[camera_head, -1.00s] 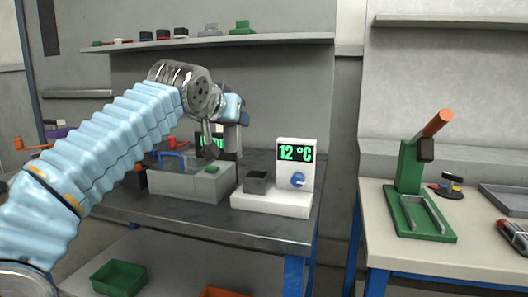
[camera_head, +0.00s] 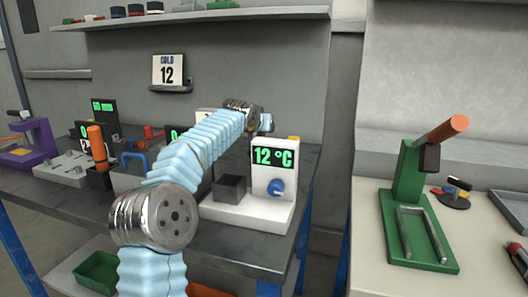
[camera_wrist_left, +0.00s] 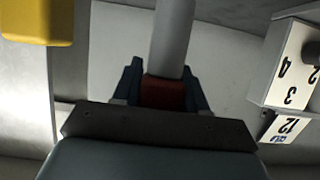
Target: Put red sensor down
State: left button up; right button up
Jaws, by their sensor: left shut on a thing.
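My left arm reaches over the left bench, and my left gripper (camera_head: 266,122) is largely hidden behind the arm's end, with a small blue part showing. In the left wrist view, its dark fingers (camera_wrist_left: 163,95) are shut on a red block, the red sensor (camera_wrist_left: 163,92). A pale grey rod (camera_wrist_left: 172,40) extends from the red part toward the top of that view. The sensor is hidden in the head view. I cannot tell whether it touches anything below. My right gripper is not in view.
A white 12 °C unit (camera_head: 274,188) with a dark cup (camera_head: 230,188) stands near the bench's right end. A COLD 12 sign (camera_head: 168,70) is on the back wall. In the wrist view, a yellow block (camera_wrist_left: 38,20) and a white numbered block (camera_wrist_left: 287,68) flank the gripper.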

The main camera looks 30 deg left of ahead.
pick_arm(q)
jog(key=shift+s+f+b, duration=0.1)
jog(key=shift+f+b, duration=0.3)
jog(key=shift+f, duration=2.25)
jog(key=shift+f, duration=0.2)
jog(key=o, duration=1.1)
jog(key=shift+o, duration=0.2)
jog(key=shift+r, duration=0.15)
jog(key=shift+s+r, duration=0.1)
jog(key=shift+s, duration=0.05)
jog(key=b+v, duration=0.2)
jog(key=v, duration=0.5)
jog(key=shift+d, duration=0.1)
